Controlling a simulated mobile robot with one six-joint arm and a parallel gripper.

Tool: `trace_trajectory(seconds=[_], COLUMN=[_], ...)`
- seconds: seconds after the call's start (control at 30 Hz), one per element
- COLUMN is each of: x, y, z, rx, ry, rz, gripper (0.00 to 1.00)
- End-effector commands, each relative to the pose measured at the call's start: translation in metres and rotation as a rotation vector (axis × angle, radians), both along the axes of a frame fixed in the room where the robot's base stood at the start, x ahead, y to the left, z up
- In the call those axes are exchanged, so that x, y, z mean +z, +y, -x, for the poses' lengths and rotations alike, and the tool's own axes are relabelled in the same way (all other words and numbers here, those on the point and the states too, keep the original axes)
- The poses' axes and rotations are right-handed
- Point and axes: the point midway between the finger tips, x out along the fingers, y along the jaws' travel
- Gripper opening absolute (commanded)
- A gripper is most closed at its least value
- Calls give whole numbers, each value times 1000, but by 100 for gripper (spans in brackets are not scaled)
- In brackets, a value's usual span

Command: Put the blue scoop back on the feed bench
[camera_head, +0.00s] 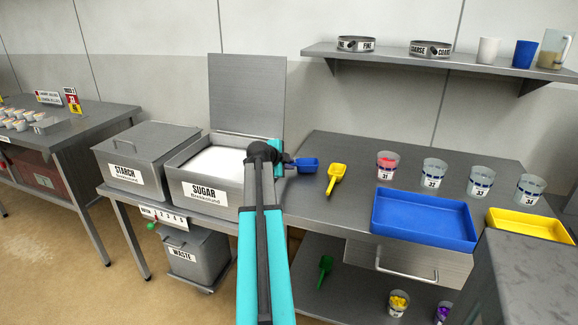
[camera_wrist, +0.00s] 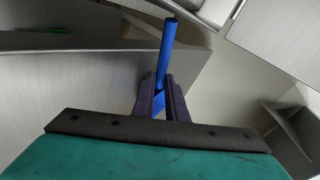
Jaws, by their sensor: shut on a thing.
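My gripper (camera_head: 289,163) is shut on the blue scoop (camera_head: 308,165), over the left part of the steel feed bench (camera_head: 330,207). The scoop's bowl shows to the right of the gripper in the head view; I cannot tell whether it touches the bench top. In the wrist view, my gripper (camera_wrist: 164,90) has both fingers closed around the blue scoop (camera_wrist: 167,50), with its blue shaft standing out beyond the fingertips. My arm hides part of the bench's left end in the head view.
The open sugar bin (camera_head: 205,192) stands left of the gripper, its lid raised. A yellow scoop (camera_head: 336,178) lies close right of the blue scoop. Several cups, a blue tray (camera_head: 423,218) and a yellow tray (camera_head: 530,224) stand farther right. A shelf (camera_head: 450,62) hangs above.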

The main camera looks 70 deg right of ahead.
Motion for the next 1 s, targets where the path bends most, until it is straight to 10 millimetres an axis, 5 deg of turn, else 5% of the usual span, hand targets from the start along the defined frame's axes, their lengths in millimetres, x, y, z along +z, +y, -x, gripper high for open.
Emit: trace_trajectory(seconds=[0.57,0.6,1.0], x=[-9,-8,-7], y=[0,0,0], z=[0,0,0], rx=[0,0,-1], ry=[0,0,0], rz=[1,1,1], gripper=[0,19,20])
